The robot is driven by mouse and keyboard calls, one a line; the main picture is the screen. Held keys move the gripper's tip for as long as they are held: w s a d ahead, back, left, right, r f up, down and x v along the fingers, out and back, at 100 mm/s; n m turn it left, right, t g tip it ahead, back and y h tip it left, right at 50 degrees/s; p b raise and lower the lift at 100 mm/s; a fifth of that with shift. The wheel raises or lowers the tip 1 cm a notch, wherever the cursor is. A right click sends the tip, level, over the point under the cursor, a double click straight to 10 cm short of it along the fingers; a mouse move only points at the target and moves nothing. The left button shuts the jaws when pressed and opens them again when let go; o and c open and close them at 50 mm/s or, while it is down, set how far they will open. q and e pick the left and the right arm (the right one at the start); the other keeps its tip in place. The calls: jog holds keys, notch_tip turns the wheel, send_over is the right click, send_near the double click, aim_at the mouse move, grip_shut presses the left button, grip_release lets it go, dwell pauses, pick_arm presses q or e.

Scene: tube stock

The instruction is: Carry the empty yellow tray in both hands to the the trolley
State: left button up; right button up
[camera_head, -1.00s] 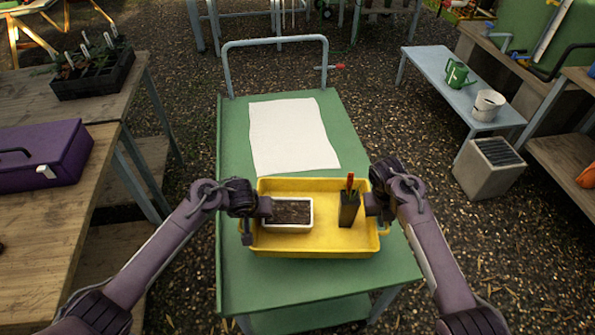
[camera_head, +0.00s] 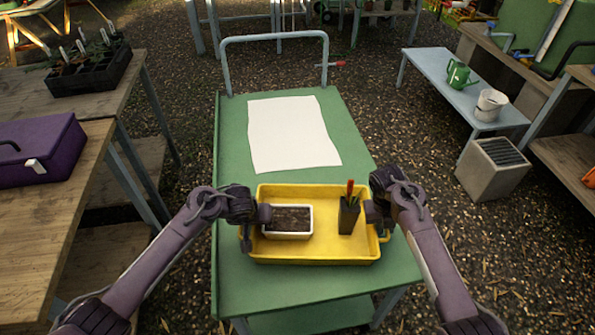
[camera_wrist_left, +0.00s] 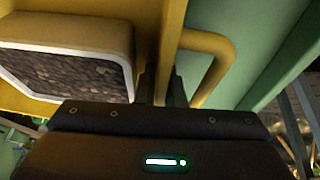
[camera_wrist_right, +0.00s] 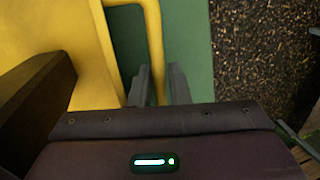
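The yellow tray (camera_head: 315,252) is over the near part of the green trolley (camera_head: 235,280); I cannot tell whether it touches the top. The tray is not empty: a white-rimmed planter of dark soil (camera_head: 289,222) stands at its left and a black pot (camera_head: 348,214) with a red-tipped thing at its right. My left gripper (camera_wrist_left: 163,85) is at the tray's left side, fingers close around a yellow strip by the handle loop (camera_wrist_left: 222,50). My right gripper (camera_wrist_right: 160,85) has its fingers close on both sides of the right handle bar (camera_wrist_right: 154,40).
A white sheet (camera_head: 292,133) lies flat on the trolley beyond the tray. A wooden bench (camera_head: 70,215) with a purple box (camera_head: 45,150) stands at the left. A low grey bench (camera_head: 455,85) and a grey box (camera_head: 492,170) stand at the right. Gravel lies between.

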pick_arm(q)
jog(key=shift+o, duration=1.3)
jog(key=shift+r, duration=0.15)
pick_arm(e)
jog(key=shift+o, duration=1.4)
jog(key=shift+r, duration=0.1)
pick_arm(q)
jog(key=v, duration=0.8)
pick_arm(e)
jog(key=v, duration=1.2)
